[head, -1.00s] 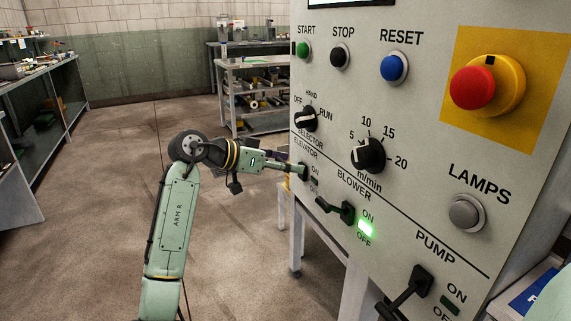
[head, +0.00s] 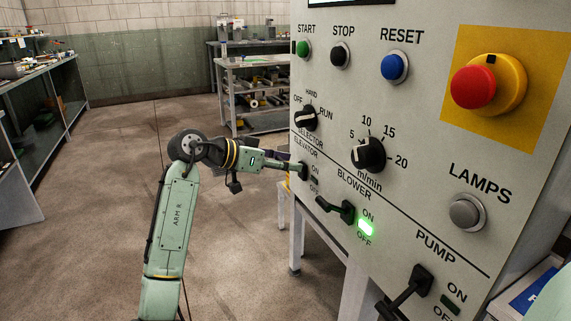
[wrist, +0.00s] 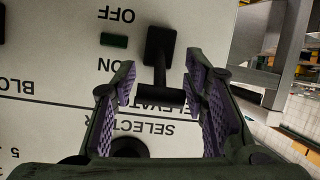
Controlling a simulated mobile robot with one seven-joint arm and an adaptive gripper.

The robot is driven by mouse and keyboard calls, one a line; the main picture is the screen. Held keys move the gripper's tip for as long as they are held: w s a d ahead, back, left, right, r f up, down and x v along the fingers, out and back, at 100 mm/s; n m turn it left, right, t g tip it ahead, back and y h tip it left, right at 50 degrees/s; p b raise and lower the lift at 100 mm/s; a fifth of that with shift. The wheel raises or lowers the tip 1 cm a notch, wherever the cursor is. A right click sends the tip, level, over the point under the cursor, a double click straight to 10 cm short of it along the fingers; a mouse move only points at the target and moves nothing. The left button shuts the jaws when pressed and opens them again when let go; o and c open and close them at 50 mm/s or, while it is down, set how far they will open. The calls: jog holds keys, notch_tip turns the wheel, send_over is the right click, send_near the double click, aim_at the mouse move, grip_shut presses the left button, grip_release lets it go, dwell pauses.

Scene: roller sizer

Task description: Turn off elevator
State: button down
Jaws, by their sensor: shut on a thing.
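The black elevator lever (wrist: 160,47) is on the panel's ELEVATOR section, beside its ON and OFF labels. In the wrist view, which shows the panel upside down, its handle reaches toward the ELEVATOR lettering on the ON side. The elevator indicator (wrist: 114,40) between the labels is dark green and unlit. My gripper (wrist: 160,72) has its purple-padded fingers on both sides of the handle's crossbar and is shut on it. In the head view, my gripper (head: 289,166) reaches the panel's left edge at the elevator lever (head: 302,170), which it partly hides.
The blower lever (head: 347,212) is close to the lower right, with its green lamp (head: 366,228) lit. The pump lever (head: 420,280) points down. The selector knob (head: 306,119) sits just above the elevator section. Open floor lies left of the panel.

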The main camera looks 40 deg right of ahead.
jog(key=shift+s+f, duration=0.15)
notch_tip(320, 180, down, 6)
jog(key=g+h+b, duration=0.2)
jog(key=h+b, duration=1.1)
jog(key=b, duration=1.4)
jog(key=shift+f+n+g, duration=0.2)
jog(key=shift+n+g, duration=0.1)
jog(key=shift+s+a+r+h+b, duration=0.1)
jog(key=shift+r+h+b, duration=0.05)
jog(key=shift+h+b, duration=0.3)
jog(key=c, duration=1.1)
grip_release()
jog(key=shift+o, duration=0.2)
